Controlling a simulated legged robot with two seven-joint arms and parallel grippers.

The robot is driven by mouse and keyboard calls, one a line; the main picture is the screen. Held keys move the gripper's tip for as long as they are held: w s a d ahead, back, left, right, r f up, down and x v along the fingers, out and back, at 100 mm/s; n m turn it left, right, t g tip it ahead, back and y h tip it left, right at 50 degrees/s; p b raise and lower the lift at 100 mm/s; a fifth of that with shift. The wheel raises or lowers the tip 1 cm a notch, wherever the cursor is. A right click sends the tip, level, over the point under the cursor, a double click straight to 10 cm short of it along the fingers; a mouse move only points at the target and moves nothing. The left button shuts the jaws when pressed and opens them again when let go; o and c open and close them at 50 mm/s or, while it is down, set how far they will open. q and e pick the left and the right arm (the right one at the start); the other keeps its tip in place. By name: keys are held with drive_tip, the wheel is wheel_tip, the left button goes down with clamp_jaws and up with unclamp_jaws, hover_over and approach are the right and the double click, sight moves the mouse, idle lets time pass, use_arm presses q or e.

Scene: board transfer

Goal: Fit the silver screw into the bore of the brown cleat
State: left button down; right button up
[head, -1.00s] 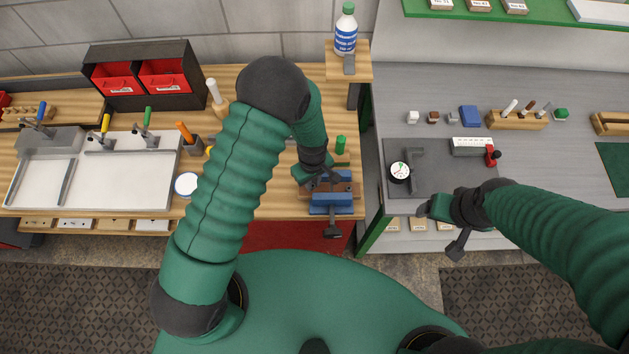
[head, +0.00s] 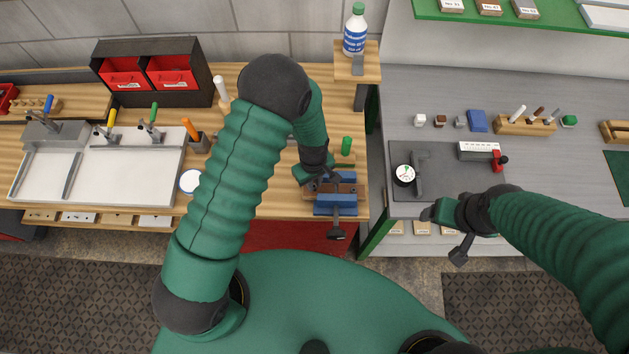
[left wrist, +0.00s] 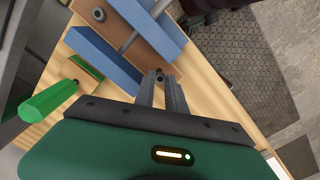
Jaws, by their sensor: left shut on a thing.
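The brown cleat (left wrist: 142,42) is clamped between the blue jaws of a vise (left wrist: 105,62). The cleat also shows in the head view (head: 346,189). A grey ringed round piece (left wrist: 98,14) with a dark centre sits at the cleat's far end. My left gripper (left wrist: 162,82) is shut at the cleat's near end. A small grey round piece (left wrist: 160,77) shows at its fingertips, probably the silver screw, mostly hidden by the fingers. I cannot tell whether it is inside the bore. My right gripper (head: 432,214) is away to the right, before the grey bench; its finger gap is unclear.
A green cylinder (head: 346,146) stands behind the vise, and the vise handle (head: 337,232) sticks out in front. A dial gauge (head: 404,175) stands on a dark plate on the grey bench.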

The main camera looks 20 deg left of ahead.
use_arm(q)
drive_tip(key=shift+f, duration=0.25)
drive_tip(key=shift+r, duration=0.15)
drive_tip(key=shift+r, duration=0.3)
drive_tip(key=shift+d, duration=0.2)
idle(0.4)
drive_tip(key=shift+f+b, duration=0.55)
drive_tip(key=shift+f, duration=0.35)
idle(0.3)
drive_tip(key=c, duration=1.3)
unclamp_jaws()
